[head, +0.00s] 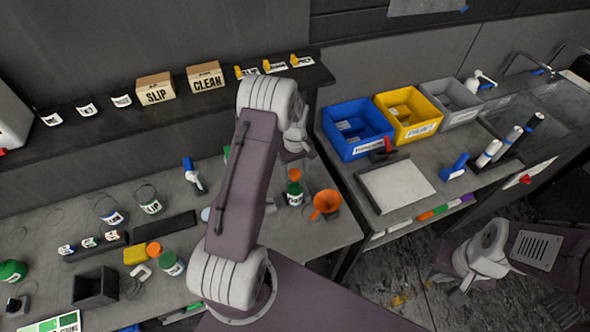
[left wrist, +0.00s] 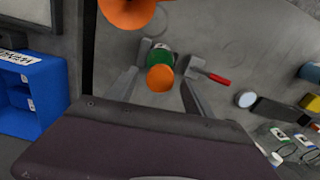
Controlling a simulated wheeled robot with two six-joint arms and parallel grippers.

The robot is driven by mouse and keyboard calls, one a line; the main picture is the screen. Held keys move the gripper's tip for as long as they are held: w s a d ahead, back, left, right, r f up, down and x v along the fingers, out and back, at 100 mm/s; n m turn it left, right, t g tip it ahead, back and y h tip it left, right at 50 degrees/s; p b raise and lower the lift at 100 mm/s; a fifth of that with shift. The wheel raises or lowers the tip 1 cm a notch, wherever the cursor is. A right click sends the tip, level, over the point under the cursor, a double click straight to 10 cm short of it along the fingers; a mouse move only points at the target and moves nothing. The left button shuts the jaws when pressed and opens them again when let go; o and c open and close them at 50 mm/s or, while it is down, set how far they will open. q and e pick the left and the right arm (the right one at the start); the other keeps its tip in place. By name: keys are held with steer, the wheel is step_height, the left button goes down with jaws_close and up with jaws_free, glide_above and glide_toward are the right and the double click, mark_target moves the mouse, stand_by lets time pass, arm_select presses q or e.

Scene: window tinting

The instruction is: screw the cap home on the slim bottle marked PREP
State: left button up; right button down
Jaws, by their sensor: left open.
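A slim green bottle (head: 294,191) with a white label stands on the bench, with an orange cap (head: 295,174) at its top. Its label is too small to read. In the left wrist view the bottle (left wrist: 161,59) and the cap (left wrist: 160,79) show between my spread fingers. My left gripper (head: 296,162) is open, above the bottle and apart from it as far as I can see; it also shows in the left wrist view (left wrist: 160,91). I cannot tell how tightly the cap sits. My right gripper (head: 452,284) is at the lower right, over the floor, its jaws unclear.
An orange funnel (head: 326,204) stands close right of the bottle. A red-handled tool (left wrist: 209,72) lies beside it. Several bottles and a yellow sponge (head: 134,254) are on the left bench. Blue (head: 358,150) and yellow (head: 428,130) bins stand on the right counter.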

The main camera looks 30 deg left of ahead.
mark_target(295, 172)
arm_select(q)
steer(key=shift+w+r+b, duration=0.1)
steer(key=shift+r+b, duration=0.2)
steer(key=shift+r, duration=0.05)
step_height(295, 172, up, 8)
steer(key=b, duration=0.2)
steer(key=shift+r+b, duration=0.15)
steer(key=shift+b, duration=0.15)
